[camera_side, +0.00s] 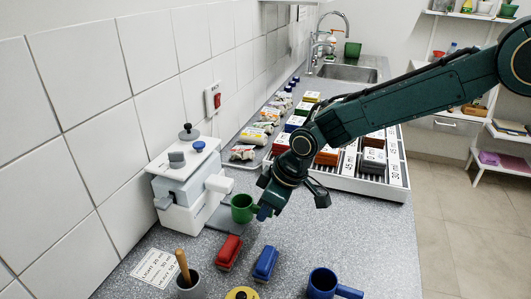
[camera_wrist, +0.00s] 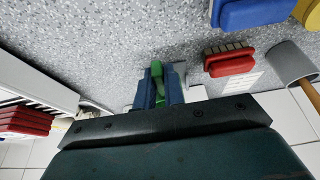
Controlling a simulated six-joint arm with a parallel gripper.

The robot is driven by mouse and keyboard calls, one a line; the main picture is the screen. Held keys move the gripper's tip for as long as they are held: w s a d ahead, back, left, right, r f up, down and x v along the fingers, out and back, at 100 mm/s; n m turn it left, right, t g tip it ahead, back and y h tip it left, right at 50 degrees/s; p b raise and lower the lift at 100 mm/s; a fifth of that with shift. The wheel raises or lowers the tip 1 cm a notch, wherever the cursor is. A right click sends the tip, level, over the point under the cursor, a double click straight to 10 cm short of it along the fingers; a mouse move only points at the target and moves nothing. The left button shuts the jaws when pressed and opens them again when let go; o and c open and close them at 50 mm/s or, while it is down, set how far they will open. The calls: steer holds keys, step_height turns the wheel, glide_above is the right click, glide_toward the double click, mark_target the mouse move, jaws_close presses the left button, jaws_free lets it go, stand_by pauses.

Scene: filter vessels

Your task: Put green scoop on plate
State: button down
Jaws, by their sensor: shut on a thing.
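The green scoop (camera_side: 242,208), a small cup, is upright in the side view, just right of the white machine's spout. My gripper (camera_side: 264,212) is at its right side, with blue fingers shut on its handle. In the wrist view the green handle (camera_wrist: 157,72) shows between the two blue fingers of my gripper (camera_wrist: 158,88); the cup is hidden there. A flat grey plate (camera_side: 218,219) lies at the foot of the white machine (camera_side: 188,185), left of and partly behind the scoop. I cannot tell whether the scoop touches the plate or hangs just above.
A red brush (camera_side: 229,252), a blue brush (camera_side: 265,263), a blue scoop (camera_side: 323,283) and a grey pot (camera_side: 188,286) with a wooden handle stand in front. A white rack (camera_side: 372,184) of boxes is behind my gripper. The counter between brushes and rack is clear.

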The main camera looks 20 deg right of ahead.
mark_target(252, 204)
steer(key=shift+w+a, duration=1.15)
steer(key=shift+f, duration=0.8)
steer(key=c, duration=1.5)
jaws_free()
steer(key=shift+f, duration=0.15)
steer(key=v, duration=1.2)
steer(key=shift+r, duration=0.2)
